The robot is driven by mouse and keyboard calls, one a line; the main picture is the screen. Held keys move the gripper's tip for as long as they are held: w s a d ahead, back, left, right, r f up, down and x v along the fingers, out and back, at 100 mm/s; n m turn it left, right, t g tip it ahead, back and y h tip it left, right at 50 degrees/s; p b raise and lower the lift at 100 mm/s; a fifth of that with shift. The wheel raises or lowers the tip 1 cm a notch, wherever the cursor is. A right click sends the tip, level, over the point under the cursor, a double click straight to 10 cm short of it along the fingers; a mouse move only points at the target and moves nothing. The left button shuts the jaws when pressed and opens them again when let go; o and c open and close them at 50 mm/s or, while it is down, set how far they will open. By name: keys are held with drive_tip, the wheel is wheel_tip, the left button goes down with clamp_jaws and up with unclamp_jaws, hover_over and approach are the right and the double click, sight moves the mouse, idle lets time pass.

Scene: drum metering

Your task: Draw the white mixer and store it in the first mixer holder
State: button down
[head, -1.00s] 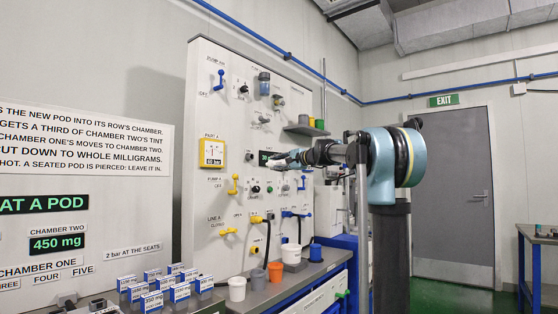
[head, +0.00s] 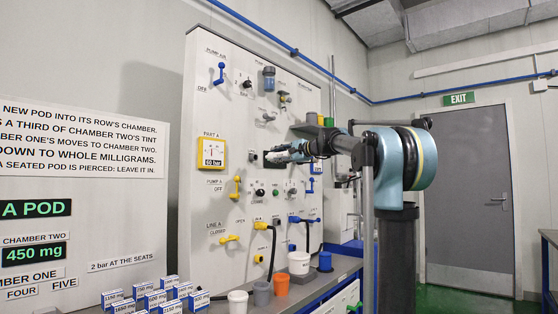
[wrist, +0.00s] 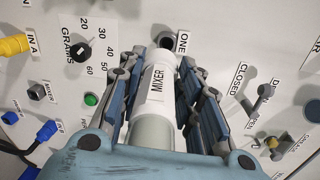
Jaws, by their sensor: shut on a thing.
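The white mixer (wrist: 157,85), a cylinder labelled MIXER, lies between the blue-grey fingers of my gripper (wrist: 162,62) in the wrist view. My gripper is shut on it. The mixer's far end points toward a dark round opening (wrist: 168,43) beside a label reading ONE (wrist: 183,42). I cannot tell whether the end touches it. In the head view my gripper (head: 288,153) is in front of the wall panel, right of the yellow gauge (head: 211,152). Its fingers hide most of the mixer there.
The panel (head: 225,120) carries several levers and knobs; a lever (wrist: 262,95) labelled CLOSED is right of my gripper. A yellow plug (wrist: 14,45) is at left. On the bench below stand a white cup (head: 238,302), an orange cup (head: 281,285) and several blue-white boxes (head: 155,300).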

sight(269, 156)
drive_tip(key=shift+d, duration=0.1)
drive_tip(key=shift+r+x, duration=0.15)
drive_tip(key=shift+x, duration=1.3)
drive_tip(key=shift+r+x, duration=0.1)
drive_tip(key=shift+x, duration=1.35)
drive_tip(key=shift+x, duration=1.9)
drive_tip(key=c, duration=1.1)
unclamp_jaws()
drive_tip(key=shift+r, duration=0.2)
drive_tip(key=shift+o, duration=0.2)
drive_tip(key=shift+s, duration=0.15)
drive_tip(key=v, duration=1.1)
drive_tip(key=shift+s+d+f, duration=0.2)
drive_tip(key=shift+d, duration=0.15)
